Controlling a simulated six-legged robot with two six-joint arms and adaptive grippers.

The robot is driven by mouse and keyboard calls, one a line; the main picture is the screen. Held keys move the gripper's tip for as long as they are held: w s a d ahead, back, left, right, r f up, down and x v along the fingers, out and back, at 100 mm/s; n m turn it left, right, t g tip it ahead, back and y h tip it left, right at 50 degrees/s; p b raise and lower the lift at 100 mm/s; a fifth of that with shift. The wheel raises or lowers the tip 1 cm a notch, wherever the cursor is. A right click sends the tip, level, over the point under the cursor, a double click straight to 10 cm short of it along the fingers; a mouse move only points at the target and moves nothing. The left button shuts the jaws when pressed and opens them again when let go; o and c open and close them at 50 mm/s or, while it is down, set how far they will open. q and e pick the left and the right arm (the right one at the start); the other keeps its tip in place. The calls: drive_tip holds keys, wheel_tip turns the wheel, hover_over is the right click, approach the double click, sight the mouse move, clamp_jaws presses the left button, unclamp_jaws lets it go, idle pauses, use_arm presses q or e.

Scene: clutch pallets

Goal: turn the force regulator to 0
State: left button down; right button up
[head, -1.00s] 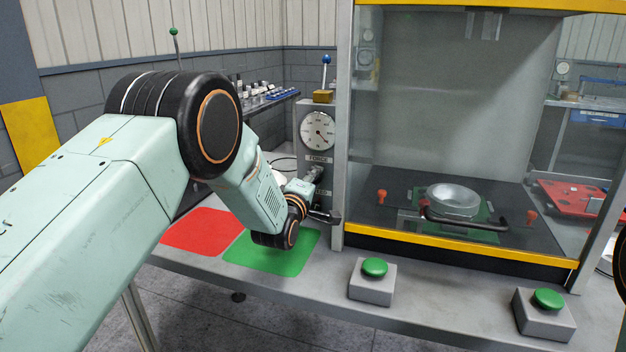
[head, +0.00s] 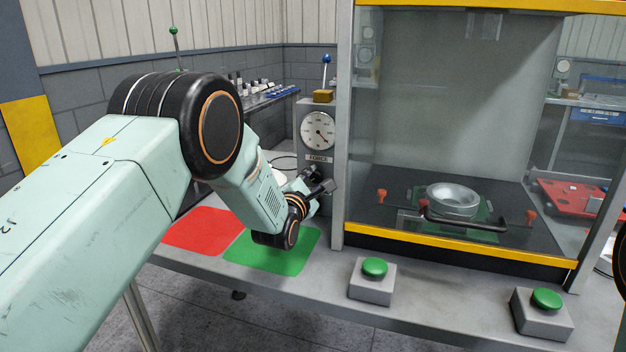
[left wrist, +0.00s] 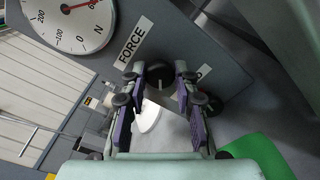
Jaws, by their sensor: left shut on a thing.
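The force gauge (head: 318,130) is a round white dial on a grey post, above a FORCE label (head: 318,159). In the left wrist view the dial (left wrist: 68,22) is partly cut off; its red needle points away from the 0 mark. The regulator is a dark round knob (left wrist: 160,76) below the FORCE label (left wrist: 132,43). My left gripper (head: 318,187) is at the post below the gauge. In the left wrist view its two fingers (left wrist: 159,80) are on either side of the knob, shut on it. In the head view the gripper hides the knob. My right gripper is not in view.
A glass-fronted press cabinet (head: 345,120) stands right of the post, with a metal ring (head: 453,199) inside. Two green push buttons (head: 374,268) (head: 546,299) stand at the bench front. Red (head: 203,229) and green (head: 290,259) mats lie left, below my arm.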

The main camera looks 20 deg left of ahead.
use_arm(q)
drive_tip(key=shift+w+d+r+n, duration=0.15)
drive_tip(key=shift+r+n, duration=0.15)
drive_tip(key=shift+n, duration=0.3)
drive_tip(key=shift+r, duration=0.1)
drive_tip(key=c, duration=1.4)
unclamp_jaws()
drive_tip(key=o, duration=0.4)
drive_tip(key=shift+f, duration=0.2)
drive_tip(key=shift+c, duration=0.2)
drive_tip(key=shift+s+f, duration=0.15)
drive_tip(key=shift+s, duration=0.35)
drive_tip(key=s, duration=1.1)
drive_tip(key=shift+a, duration=0.3)
